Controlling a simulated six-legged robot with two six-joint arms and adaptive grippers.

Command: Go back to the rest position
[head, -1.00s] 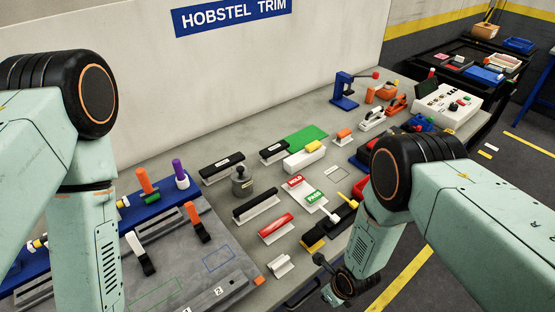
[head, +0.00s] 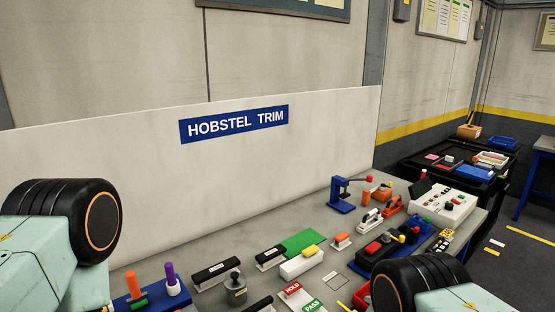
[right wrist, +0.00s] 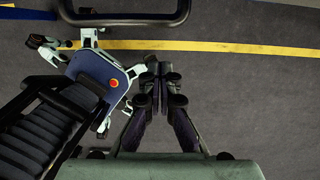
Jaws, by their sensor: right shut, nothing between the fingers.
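My right gripper (right wrist: 160,95) shows in the right wrist view, shut and empty, with its fingers together above the grey floor. In the head view both arms show only by their upper joints at the bottom left and bottom right. Both grippers are out of the head view, below its lower edge. My left gripper is in no frame now.
The grey workbench (head: 325,222) carries a blue clamp stand (head: 342,197), a green mat (head: 303,242), a white control box (head: 443,203) and several tools. A white panel (head: 90,175) with a blue sign (head: 234,124) stands behind it.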

